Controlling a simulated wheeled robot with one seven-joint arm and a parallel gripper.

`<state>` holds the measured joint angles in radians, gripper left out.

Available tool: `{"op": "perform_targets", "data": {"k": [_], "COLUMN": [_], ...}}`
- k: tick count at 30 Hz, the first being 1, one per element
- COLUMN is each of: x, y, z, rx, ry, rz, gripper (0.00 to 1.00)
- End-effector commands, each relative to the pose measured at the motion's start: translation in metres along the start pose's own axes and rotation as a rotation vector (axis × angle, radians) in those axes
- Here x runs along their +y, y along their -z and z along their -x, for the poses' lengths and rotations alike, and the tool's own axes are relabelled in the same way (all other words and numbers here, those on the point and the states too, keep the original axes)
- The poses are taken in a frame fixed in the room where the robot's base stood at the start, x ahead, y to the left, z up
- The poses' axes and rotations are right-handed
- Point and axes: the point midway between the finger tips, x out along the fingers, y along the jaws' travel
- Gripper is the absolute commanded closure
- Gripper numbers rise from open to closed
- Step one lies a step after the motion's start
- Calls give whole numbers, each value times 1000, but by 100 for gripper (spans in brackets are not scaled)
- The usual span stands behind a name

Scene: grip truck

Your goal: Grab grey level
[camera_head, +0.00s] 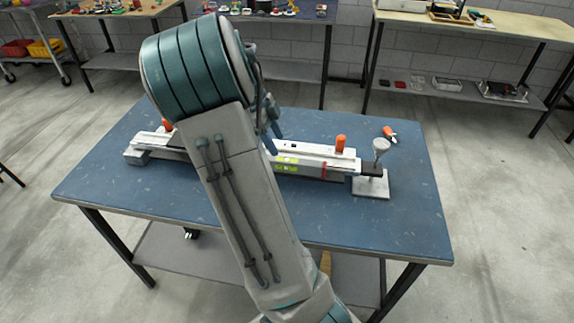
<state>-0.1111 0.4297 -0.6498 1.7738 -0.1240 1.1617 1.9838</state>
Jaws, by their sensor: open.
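A long grey bar with yellow-green windows (287,160), which looks like the grey level, lies across the blue table along the front of a white fixture. Its left part is hidden behind my arm, and a red mark shows towards its right. What looks like part of my gripper (275,130) shows past the right edge of my arm, over or behind the bar's middle. My gripper is open; the fingertips are mostly hidden, and I cannot tell whether they touch anything.
The white fixture (315,150) carries orange knobs (340,143). At its right end stands a grey knob on a post (380,147) above a pale base plate (371,187). A small orange-and-white item (390,131) lies behind. The blue table (345,220) is clear in front. Benches line the wall.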

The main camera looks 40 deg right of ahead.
Motion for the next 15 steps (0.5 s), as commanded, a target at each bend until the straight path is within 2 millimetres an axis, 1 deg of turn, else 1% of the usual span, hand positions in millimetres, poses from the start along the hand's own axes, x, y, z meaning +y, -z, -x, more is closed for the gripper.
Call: {"op": "perform_targets", "data": {"k": [1, 3, 8, 10, 15], "x": [0, 0, 0, -1, -4], "y": [0, 0, 0, -1, -1], "z": [-10, -18, -27, -34, -60], "rx": [2, 1, -1, 0, 0], "ry": [-3, -1, 0, -2, -3], "rz": [1, 1, 2, 2, 2], "gripper": [48, 48, 48, 48, 48]}}
